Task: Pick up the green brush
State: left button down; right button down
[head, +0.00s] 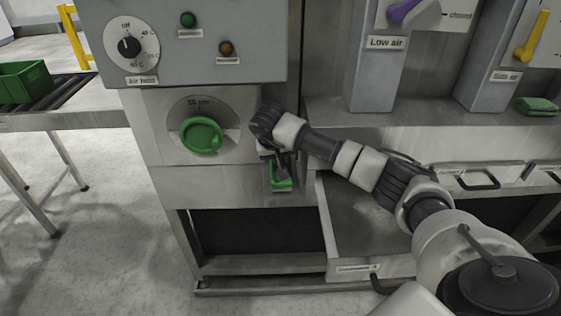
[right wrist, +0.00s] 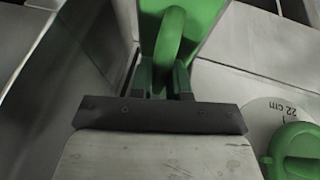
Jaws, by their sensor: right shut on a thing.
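The green brush (head: 282,181) shows just below my right gripper (head: 279,163), at the right edge of the cabinet front. The right gripper points down and is shut on the brush. In the right wrist view the brush's curved green handle (right wrist: 172,38) runs between the two dark fingers of the gripper (right wrist: 163,79), with a flat green body beyond it. In the head view the gripper and wrist hide the upper part of the brush. I cannot tell whether the brush touches the cabinet. My left gripper is not in view.
A green dial (head: 201,136) is left of the gripper; it also shows in the right wrist view (right wrist: 296,152). An open drawer (head: 352,267) juts out below my right arm. A green cloth (head: 538,105) lies on the ledge at right. A green crate (head: 26,82) stands at far left.

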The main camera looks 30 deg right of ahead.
notch_tip(320, 180, up, 6)
jog(key=shift+r+b, duration=0.1)
jog(key=shift+b, duration=0.95)
jog(key=s+a+b, duration=0.1)
jog(key=s+a, duration=0.4)
jog(key=s, duration=0.3)
jog(key=s+a+b, duration=0.1)
jog(key=s+a, duration=0.4)
jog(key=s, duration=0.3)
jog(key=shift+s+a+b, duration=0.15)
jog(key=shift+s+b, duration=0.2)
jog(key=shift+b, duration=0.05)
